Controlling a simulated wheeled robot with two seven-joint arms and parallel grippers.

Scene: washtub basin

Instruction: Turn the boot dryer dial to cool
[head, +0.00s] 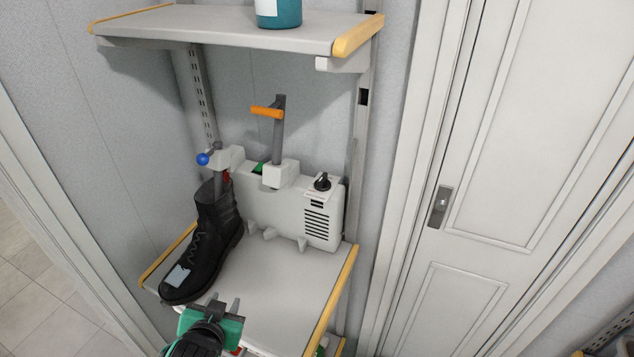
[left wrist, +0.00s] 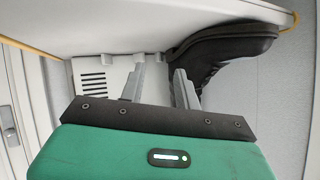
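The white boot dryer (head: 278,213) stands at the back of the lower shelf. Its black dial (head: 322,182) sits on the top right corner, above a slotted vent; its setting marks are too small to read. My left gripper (head: 224,304) is open and empty at the shelf's front, below and left of the dial and in front of the boot. In the left wrist view, its two grey fingers (left wrist: 159,86) are apart, with the dryer (left wrist: 116,73) and its vent beyond them; the dial does not show there. My right gripper is not in view.
A black boot (head: 212,238) stands at the left of the lower shelf (head: 278,285), beside the dryer. A post with an orange handle (head: 267,112) rises behind it. An upper shelf (head: 220,27) with a teal container (head: 279,14) hangs above. A door (head: 510,150) is at right.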

